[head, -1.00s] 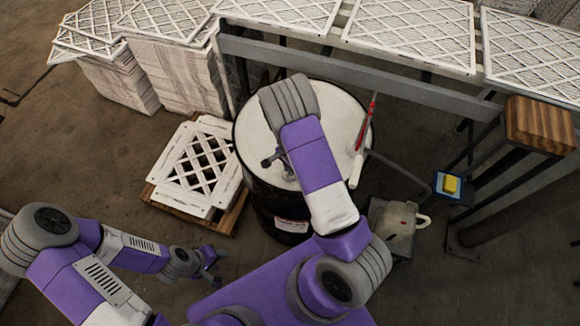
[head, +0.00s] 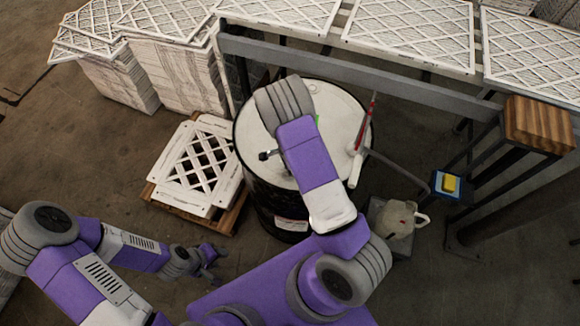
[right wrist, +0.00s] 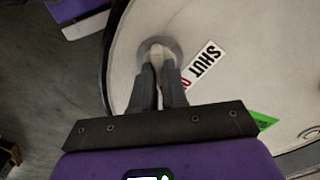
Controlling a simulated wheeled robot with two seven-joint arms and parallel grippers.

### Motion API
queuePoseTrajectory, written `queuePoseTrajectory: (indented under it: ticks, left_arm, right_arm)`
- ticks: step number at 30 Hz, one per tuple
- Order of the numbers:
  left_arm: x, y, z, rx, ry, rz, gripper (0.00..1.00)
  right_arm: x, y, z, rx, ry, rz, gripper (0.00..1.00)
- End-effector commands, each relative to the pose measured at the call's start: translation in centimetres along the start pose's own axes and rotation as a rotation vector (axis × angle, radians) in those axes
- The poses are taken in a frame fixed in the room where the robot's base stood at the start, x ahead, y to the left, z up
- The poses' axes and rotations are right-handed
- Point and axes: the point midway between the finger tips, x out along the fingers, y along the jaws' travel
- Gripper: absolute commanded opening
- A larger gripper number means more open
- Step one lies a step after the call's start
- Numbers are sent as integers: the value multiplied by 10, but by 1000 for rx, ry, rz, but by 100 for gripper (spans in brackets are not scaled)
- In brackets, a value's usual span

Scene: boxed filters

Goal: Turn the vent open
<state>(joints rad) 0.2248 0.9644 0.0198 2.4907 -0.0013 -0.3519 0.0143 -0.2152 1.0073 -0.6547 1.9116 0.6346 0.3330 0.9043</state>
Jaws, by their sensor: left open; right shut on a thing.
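A black drum (head: 262,205) with a pale round lid (head: 335,110) stands in the middle of the head view. In the right wrist view, my right gripper (right wrist: 158,80) is shut on the vent (right wrist: 156,53), a small pale piece on a grey round base on the lid (right wrist: 130,70). The fingers hide part of the vent. A label reading "SHUT" (right wrist: 207,60) lies beside it, with a green label (right wrist: 263,121) farther along. In the head view my right arm covers the vent. My left gripper (head: 212,260) is open and empty at lower left, away from the drum.
A red-and-white stick-like tool (head: 362,140) lies at the lid's right side. A beige can (head: 398,218) and a yellow button on a blue box (head: 449,184) are to the right. A filter stack on a pallet (head: 197,165) stands left. A filter-covered bench (head: 410,40) runs behind.

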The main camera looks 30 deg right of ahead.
Motion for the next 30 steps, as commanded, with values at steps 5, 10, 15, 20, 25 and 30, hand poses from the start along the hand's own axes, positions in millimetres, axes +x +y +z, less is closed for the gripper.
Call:
queuePoseTrajectory:
  ticks: [5, 10, 15, 20, 25, 30]
  left_arm:
    - [0, 0, 0, 0, 0, 0, 43]
    - [0, 0, 0, 0, 0, 0, 43]
    - [0, 0, 0, 0, 0, 0, 43]
    - [-1, 0, 0, 0, 0, 0, 43]
    - [-3, 1, 0, 0, 0, 0, 43]
    - [-5, 2, 0, 0, 0, 0, 43]
  right_arm:
    - [0, 0, 0, 4, -1, -1, 25]
    - [0, 0, 0, 2, 0, -1, 38]
    - [0, 0, 0, 1, 0, -1, 38]
    - [-13, -2, 1, -1, 0, -5, 38]
    - [-43, -2, 1, -2, -1, -5, 38]
    - [-67, -1, 0, 0, 0, -3, 38]
